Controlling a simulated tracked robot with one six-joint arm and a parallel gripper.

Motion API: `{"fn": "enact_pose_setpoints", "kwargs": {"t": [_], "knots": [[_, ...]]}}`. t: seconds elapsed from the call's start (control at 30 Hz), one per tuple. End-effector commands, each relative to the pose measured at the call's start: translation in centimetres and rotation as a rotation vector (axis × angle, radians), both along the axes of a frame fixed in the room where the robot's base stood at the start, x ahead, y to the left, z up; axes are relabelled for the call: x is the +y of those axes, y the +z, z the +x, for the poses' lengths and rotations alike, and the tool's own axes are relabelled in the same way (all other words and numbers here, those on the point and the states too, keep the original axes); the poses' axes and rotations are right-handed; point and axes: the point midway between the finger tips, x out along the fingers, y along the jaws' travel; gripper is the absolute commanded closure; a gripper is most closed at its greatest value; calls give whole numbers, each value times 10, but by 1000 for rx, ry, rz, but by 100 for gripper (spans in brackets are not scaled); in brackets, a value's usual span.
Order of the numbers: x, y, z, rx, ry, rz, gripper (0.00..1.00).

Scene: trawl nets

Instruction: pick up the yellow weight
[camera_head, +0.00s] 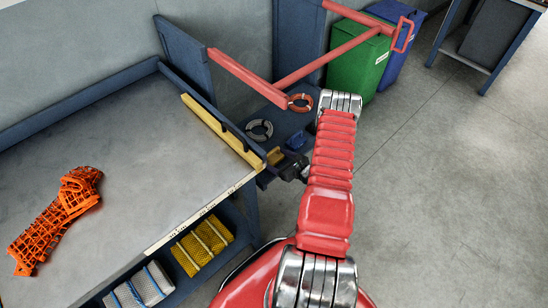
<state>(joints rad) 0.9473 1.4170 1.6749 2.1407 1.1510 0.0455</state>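My red arm reaches away from me to the right of the workbench. My gripper (280,172), small and dark, is beside the bench's far right corner. Its fingers are too small and dark to tell open from shut. A small yellow block (274,156) shows right by the gripper, at the end of the blue rail; I cannot tell whether they touch. Yellow strapped bundles (202,246) lie on the shelf under the bench, well nearer to me than the gripper. I cannot tell for sure which yellow thing is the weight.
The workbench (140,170) carries an orange net (58,218) and a long yellow strip (215,128) along its blue rail. Grey strapped bundles (142,288) are under it. Behind are an orange ring (301,98), a grey ring (250,133), red bars (330,58) and a green bin (355,62). Floor at right is clear.

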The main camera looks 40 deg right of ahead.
Motion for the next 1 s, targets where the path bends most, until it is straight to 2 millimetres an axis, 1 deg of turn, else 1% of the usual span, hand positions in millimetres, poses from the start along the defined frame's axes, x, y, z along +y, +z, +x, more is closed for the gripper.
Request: {"fn": "enact_pose_setpoints", "kwargs": {"t": [0.03, 0.07, 0.87, 1.0], "knots": [[0, 0, 0, 0, 0, 0, 28], [0, 0, 0, 0, 0, 0, 30], [0, 0, 0, 0, 1, -1, 87], [-1, 2, 1, -4, 1, -2, 87]]}}
